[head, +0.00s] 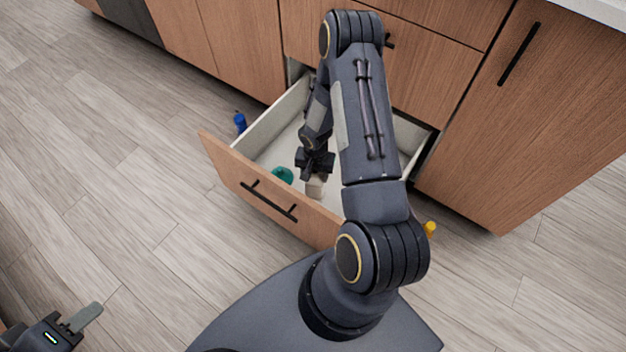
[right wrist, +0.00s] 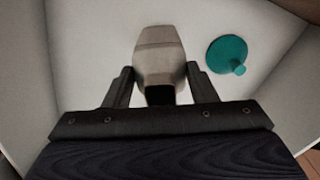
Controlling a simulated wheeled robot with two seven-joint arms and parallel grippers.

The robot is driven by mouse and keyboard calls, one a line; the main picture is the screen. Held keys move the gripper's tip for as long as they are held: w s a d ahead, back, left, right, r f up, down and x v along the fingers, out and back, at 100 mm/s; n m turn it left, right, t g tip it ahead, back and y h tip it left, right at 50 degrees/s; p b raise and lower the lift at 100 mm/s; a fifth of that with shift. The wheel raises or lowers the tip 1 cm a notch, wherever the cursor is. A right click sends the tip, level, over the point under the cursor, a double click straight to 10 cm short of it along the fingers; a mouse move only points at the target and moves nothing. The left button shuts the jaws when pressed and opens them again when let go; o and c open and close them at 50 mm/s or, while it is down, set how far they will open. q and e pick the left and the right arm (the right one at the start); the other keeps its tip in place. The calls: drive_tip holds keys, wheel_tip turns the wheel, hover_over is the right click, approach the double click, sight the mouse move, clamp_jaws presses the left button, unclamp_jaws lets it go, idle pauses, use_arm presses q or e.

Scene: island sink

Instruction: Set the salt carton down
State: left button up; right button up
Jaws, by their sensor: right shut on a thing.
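The salt carton (right wrist: 160,55) is pale grey-beige and sits between the two dark fingers of my right gripper (right wrist: 153,88) in the right wrist view. The gripper is shut on it. In the head view, my right gripper (head: 315,170) points down inside the open drawer (head: 258,196), with the carton (head: 316,187) below it near the drawer's front panel. I cannot tell whether the carton touches the drawer floor. My left gripper (head: 72,325) is at the lower left corner, away from the drawer and partly cut off; its opening is unclear.
A teal round item with a knob (right wrist: 228,55) lies in the drawer beside the carton; it also shows in the head view (head: 282,176). A blue item (head: 240,122) and a yellow item (head: 430,229) are outside the drawer on either side. The drawer walls surround my right gripper.

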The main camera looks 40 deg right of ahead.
drive_tip(key=f+b, duration=0.1)
drive_tip(key=f, duration=0.1)
drive_tip(key=w+f+b, duration=0.1)
drive_tip(key=f, duration=0.1)
drive_tip(key=shift+f, duration=0.15)
drive_tip(key=o, duration=1.6)
